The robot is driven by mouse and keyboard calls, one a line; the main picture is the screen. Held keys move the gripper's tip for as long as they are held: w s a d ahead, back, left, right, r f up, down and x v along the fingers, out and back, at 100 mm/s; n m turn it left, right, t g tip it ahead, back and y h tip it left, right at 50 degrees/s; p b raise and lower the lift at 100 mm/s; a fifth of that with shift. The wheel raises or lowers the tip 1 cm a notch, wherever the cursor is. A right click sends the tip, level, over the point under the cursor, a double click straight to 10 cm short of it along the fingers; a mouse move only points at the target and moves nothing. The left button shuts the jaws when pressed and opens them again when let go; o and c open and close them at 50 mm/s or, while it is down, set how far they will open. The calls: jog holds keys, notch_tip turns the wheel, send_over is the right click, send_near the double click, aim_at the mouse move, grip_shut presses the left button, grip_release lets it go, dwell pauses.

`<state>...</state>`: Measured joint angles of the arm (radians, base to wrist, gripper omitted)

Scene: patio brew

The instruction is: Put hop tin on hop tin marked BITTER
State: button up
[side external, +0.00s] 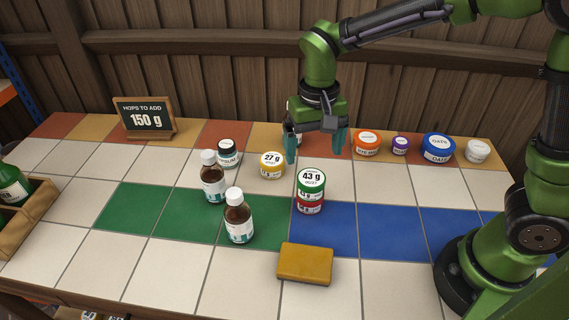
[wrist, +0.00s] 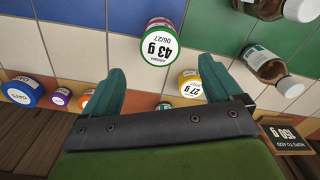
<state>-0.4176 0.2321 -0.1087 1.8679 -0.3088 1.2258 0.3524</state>
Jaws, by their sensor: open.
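A green-lidded hop tin reading 43 g (side external: 311,178) stands on a red tin (side external: 310,207), right of centre. Its lid also shows in the wrist view (wrist: 160,42). A yellow hop tin reading 27 g (side external: 272,162) stands to the left and behind; it also shows in the wrist view (wrist: 190,82). No BITTER marking is legible. My gripper (side external: 316,150) is open and empty, above the back of the table, behind the stacked tins. In the wrist view its fingers (wrist: 160,78) are spread, with the 43 g lid beyond them.
An orange tin (side external: 366,143), purple tin (side external: 400,145), blue tin (side external: 438,149) and white tin (side external: 477,151) line the back right. A yellow sponge-like block (side external: 305,264) lies in front.

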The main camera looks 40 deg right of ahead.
jog(key=s+d+r+t+y, duration=0.2)
jog(key=s+d+r+t, duration=0.5)
jog(key=s, duration=0.5)
notch_tip(320, 180, up, 2)
jog(key=shift+s+d+r+n, duration=0.25)
jog(key=shift+d+n, duration=0.05)
jog(key=shift+d, duration=0.6)
jog(key=shift+c, duration=0.2)
